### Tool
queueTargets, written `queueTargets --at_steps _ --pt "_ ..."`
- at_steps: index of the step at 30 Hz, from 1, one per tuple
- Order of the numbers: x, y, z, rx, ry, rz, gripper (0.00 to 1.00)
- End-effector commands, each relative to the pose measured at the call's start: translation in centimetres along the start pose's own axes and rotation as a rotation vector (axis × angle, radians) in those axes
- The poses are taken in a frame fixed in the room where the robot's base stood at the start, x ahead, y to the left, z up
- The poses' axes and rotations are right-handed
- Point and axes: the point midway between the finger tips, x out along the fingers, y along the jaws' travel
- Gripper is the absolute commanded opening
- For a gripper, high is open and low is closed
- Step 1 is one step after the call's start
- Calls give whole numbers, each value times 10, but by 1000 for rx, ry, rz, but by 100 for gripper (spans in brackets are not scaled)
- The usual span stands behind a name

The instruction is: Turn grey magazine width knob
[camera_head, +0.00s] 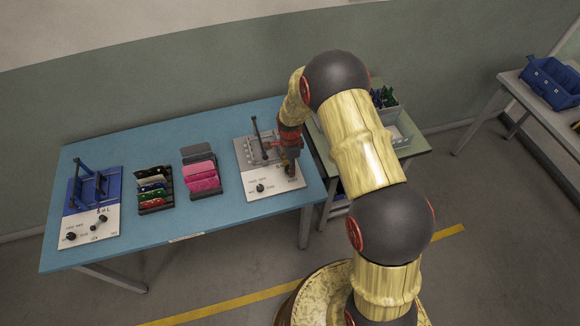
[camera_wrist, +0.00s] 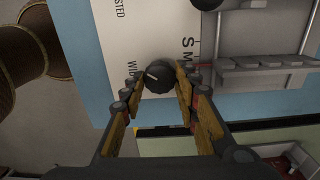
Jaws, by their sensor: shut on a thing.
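The grey magazine (camera_head: 246,152) stands at the right end of the blue table, with a white labelled panel (camera_head: 275,184) at its front. Its black width knob (camera_wrist: 152,74) shows in the wrist view, beside the lettering "WID" and a scale with S and M. My gripper (camera_wrist: 158,84) has its two fingers on either side of the knob and is shut on it. In the head view my gripper (camera_head: 291,168) reaches down to the panel's right side and hides the knob. A second black knob (camera_head: 260,188) sits further left on the panel.
A blue magazine (camera_head: 85,190) with its own white panel stands at the table's left end. Racks of dark and green boards (camera_head: 153,188) and pink boards (camera_head: 202,176) stand between. A side table with a grey bin (camera_head: 390,115) is close on the right.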

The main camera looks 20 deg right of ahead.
Motion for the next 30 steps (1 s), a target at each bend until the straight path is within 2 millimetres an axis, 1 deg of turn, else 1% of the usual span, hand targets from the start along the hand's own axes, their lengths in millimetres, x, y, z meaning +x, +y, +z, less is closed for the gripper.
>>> queueTargets --at_steps 18,24,30 --pt "-1 -1 0 579 -1 -3 6" --pt "-1 -1 0 742 -1 -3 6" --pt "-1 -1 0 862 -2 -3 6"
